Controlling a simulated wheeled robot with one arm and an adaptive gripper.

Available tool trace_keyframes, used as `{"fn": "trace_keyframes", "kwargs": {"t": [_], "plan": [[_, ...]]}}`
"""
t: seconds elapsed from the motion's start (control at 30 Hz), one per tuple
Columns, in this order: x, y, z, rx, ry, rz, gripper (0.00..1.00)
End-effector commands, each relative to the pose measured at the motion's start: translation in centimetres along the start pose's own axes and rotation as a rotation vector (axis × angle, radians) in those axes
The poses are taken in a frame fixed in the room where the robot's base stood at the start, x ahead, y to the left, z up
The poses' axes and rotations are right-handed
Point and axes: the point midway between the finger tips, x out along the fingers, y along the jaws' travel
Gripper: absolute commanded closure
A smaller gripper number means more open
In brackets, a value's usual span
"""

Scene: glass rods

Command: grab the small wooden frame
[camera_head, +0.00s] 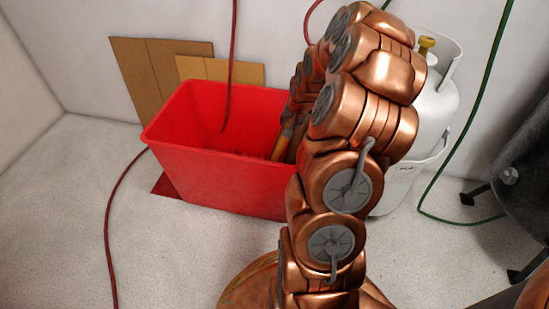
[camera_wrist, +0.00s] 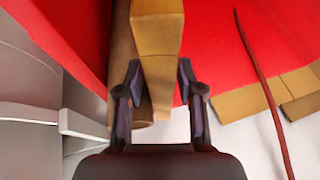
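In the wrist view, a pale wooden bar (camera_wrist: 157,40) runs up between the two fingers of my gripper (camera_wrist: 160,78). It may be part of the small wooden frame, but its whole shape does not show. The fingers are apart, one on each side of the bar. I cannot tell whether their tips touch it. In the head view, narrow wooden pieces (camera_head: 281,143) stand inside the red bin (camera_head: 215,180) at its right side. My arm hides the gripper and much of this wood there.
Brown boards (camera_head: 150,75) lean on the wall behind the bin. A white gas tank (camera_head: 440,115) stands to the right, near a dark round vessel (camera_head: 520,150). A red cable (camera_head: 232,60) hangs into the bin. Open floor (camera_head: 65,200) lies to the left.

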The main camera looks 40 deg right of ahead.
Motion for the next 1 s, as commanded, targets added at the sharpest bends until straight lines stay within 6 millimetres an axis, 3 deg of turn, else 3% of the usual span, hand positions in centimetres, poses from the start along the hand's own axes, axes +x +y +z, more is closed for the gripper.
{"fn": "trace_keyframes", "kwargs": {"t": [0.1,0.33,0.7,1.0], "plan": [[1.13,0.02,0.0,0.001,0.001,0.0,0.62],[1.04,-0.02,-0.1,0.001,0.002,0.0,0.64],[1.03,0.03,-0.08,0.001,0.001,0.0,1.0],[1.04,0.08,-0.07,0.002,0.0,0.001,1.0]]}}
